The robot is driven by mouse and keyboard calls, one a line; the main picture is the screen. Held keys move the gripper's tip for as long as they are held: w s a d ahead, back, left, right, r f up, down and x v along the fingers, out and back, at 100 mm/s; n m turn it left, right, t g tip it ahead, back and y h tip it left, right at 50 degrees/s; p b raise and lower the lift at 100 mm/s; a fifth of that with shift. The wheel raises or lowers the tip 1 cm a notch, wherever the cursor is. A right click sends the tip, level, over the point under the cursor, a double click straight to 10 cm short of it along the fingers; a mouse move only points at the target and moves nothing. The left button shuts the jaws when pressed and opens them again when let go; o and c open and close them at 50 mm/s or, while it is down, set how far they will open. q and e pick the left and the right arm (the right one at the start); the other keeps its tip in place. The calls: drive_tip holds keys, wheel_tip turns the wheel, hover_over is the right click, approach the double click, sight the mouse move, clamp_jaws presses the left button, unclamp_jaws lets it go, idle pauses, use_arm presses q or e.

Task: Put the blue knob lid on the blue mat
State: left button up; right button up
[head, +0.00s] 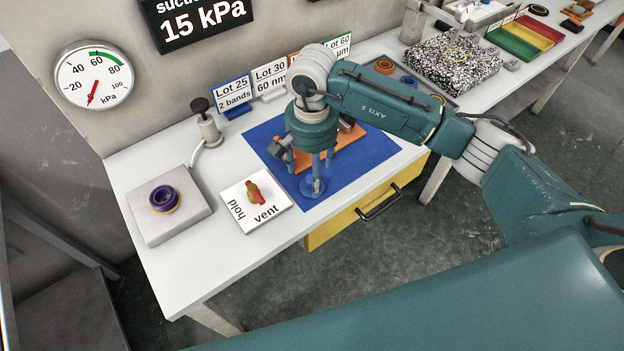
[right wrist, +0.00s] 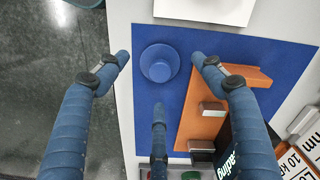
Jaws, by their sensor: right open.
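The blue knob lid (head: 312,189) sits on the near part of the blue mat (head: 361,157). In the right wrist view the round lid (right wrist: 160,63) lies on the mat (right wrist: 213,47) near its edge. My right gripper (head: 312,171) points down over the lid. In the right wrist view its three blue fingers (right wrist: 159,72) are spread, open and empty, with tips around the lid and apart from it. In the head view the fingers partly cover the lid. My left gripper is not in view.
An orange angled piece (right wrist: 198,112) with grey blocks lies on the mat close to the lid. A white hold/vent plate (head: 240,207) with a red-yellow lever stands left of the mat. A grey block (head: 178,222) bears a purple ring. A yellow drawer (head: 345,221) with a black handle is below.

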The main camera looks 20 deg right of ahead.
wheel_tip(320, 180, up, 8)
drive_tip(key=b, duration=0.1)
drive_tip(key=shift+r, duration=0.15)
drive_tip(key=shift+d, duration=0.1)
